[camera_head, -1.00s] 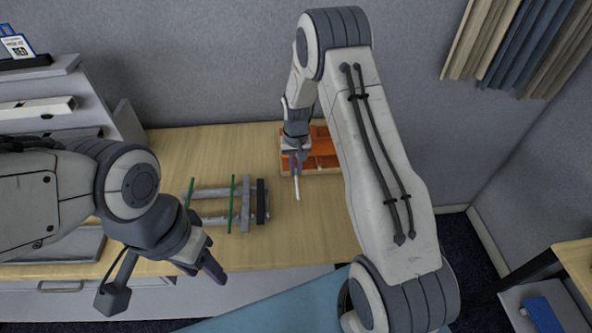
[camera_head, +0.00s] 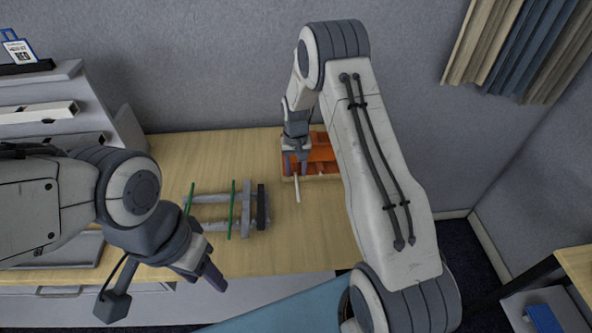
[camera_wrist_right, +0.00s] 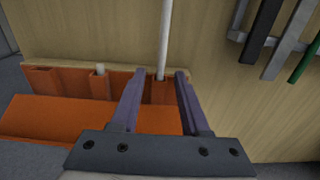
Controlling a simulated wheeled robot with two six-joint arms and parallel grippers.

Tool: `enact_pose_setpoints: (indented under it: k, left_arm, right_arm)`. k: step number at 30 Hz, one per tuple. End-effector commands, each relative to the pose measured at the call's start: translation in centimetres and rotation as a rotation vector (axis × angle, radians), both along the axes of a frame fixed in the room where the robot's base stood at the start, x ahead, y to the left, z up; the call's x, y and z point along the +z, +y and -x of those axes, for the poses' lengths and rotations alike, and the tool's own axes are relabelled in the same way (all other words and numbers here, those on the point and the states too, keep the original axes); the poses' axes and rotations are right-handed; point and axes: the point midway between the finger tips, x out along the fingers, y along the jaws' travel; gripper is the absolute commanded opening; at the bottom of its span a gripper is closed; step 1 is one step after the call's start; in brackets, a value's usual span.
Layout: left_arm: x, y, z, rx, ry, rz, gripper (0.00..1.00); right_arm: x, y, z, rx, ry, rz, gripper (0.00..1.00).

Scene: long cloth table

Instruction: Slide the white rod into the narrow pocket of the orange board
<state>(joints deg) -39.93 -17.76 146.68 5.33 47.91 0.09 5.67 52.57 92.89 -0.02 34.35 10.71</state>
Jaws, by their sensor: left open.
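The white rod (camera_head: 297,189) sticks out from the near edge of the orange board (camera_head: 322,153) over the table. In the right wrist view the rod (camera_wrist_right: 164,35) reaches a narrow opening in the board's edge (camera_wrist_right: 75,82); how deep its end sits is hidden. My right gripper (camera_wrist_right: 158,78) is open, its fingers apart on either side of the rod's end without visible contact. It also shows over the board in the head view (camera_head: 296,168). My left gripper (camera_head: 213,277) is open and empty at the table's front.
A grey rack (camera_head: 246,205) with green bars (camera_head: 232,210) and a dark bar stands left of the rod. Grey shelves (camera_head: 60,110) stand at the left.

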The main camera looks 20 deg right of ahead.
Motion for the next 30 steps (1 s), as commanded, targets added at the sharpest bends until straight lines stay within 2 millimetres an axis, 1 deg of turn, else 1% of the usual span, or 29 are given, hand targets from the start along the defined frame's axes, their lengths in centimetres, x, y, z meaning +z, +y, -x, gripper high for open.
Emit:
enact_pose_setpoints:
  k: [5, 8, 11, 18, 21, 25, 30]
  left_arm:
    - [-0.1, 0.0, 0.0, 0.0, 0.0, 0.0, 0.5]
    - [-0.4, 0.0, 0.0, 0.0, 0.0, 0.0, 0.5]
    - [-0.9, 0.0, 0.0, 0.0, 0.0, 0.0, 0.5]
    - [-2.2, 0.0, 0.0, -0.001, 0.0, 0.0, 0.5]
    - [-2.5, 0.0, 0.0, -0.001, 0.0, 0.0, 0.5]
    - [-2.7, 0.0, 0.0, -0.001, 0.0, 0.0, 0.5]
    - [-2.7, 0.0, 0.0, -0.001, 0.0, 0.0, 0.5]
  right_arm:
    - [0.1, 0.0, 0.0, 0.0, 0.001, 0.0, 0.46]
    - [0.8, 0.0, 0.0, 0.0, -0.001, 0.0, 0.46]
    - [2.3, 0.0, -0.1, 0.0, -0.004, 0.0, 0.46]
    - [7.1, 0.0, -0.1, 0.0, -0.005, 0.0, 0.46]
    - [8.7, 0.0, 0.0, 0.0, -0.003, 0.0, 0.46]
    - [10.0, 0.0, 0.0, 0.0, -0.002, 0.001, 0.46]
    - [10.5, 0.0, 0.1, 0.0, 0.001, 0.0, 0.46]
